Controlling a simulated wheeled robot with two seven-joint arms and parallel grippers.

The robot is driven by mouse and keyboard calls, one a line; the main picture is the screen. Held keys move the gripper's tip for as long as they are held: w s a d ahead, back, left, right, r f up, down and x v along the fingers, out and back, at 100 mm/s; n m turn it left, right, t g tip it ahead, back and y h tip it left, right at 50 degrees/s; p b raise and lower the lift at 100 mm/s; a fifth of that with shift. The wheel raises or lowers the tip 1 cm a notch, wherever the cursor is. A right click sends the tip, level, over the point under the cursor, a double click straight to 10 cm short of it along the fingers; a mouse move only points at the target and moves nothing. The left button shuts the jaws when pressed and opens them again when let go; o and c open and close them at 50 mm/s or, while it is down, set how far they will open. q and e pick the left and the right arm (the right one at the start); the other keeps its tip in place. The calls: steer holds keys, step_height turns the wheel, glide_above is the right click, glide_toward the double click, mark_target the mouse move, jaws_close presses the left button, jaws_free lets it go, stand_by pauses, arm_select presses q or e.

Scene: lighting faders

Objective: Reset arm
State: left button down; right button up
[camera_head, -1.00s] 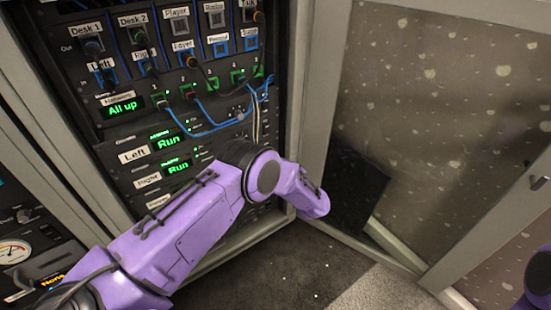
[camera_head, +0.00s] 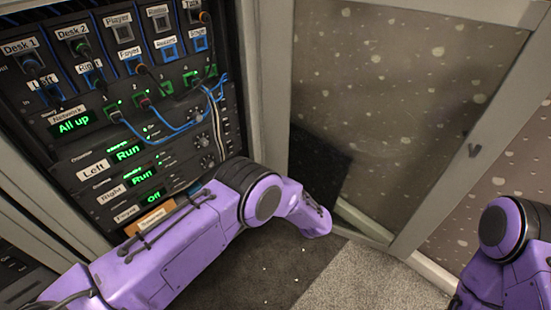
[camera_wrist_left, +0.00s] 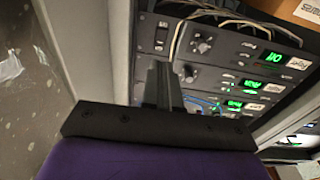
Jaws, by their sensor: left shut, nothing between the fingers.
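My left arm (camera_head: 185,245) reaches in from the lower left across the front of the rack; its gripper does not show in the head view. In the left wrist view my left gripper (camera_wrist_left: 164,84) is shut and empty, with rack panels beyond its fingers. I cannot tell whether it touches anything. Part of my right arm (camera_head: 510,240) shows at the right edge; its gripper is out of view.
The equipment rack (camera_head: 105,165) has green displays: the network display (camera_head: 74,124) reads "All up", Left and Right read "Run", another (camera_head: 153,196) reads "Off". Blue cables (camera_head: 165,135) hang at its front. A speckled panel (camera_head: 400,100) in a pale frame stands to the right.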

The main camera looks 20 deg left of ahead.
arm_select(q)
steer(key=s+a+f+m+t+h, duration=0.1)
steer(key=s+a+f+m+h, duration=0.15)
steer(key=s+f+h, duration=0.45)
steer(key=s+a+f+m+t+h, duration=0.15)
steer(key=s+f+m+h, duration=0.25)
steer(key=f, duration=0.4)
steer(key=s+a+f+g+h, duration=0.1)
steer(key=s+a+g, duration=0.25)
steer(key=s, duration=0.85)
steer(key=s+a+f+g+h, duration=0.1)
steer(key=s+a+g+h, duration=0.2)
steer(key=s, duration=0.9)
step_height(320, 180, up, 31)
steer(key=s+g+y+p, duration=0.1)
steer(key=p, duration=2.9)
steer(key=shift+a+n+g+y, duration=0.2)
steer(key=shift+n+g+y, duration=0.1)
steer(key=shift+n+y, duration=0.15)
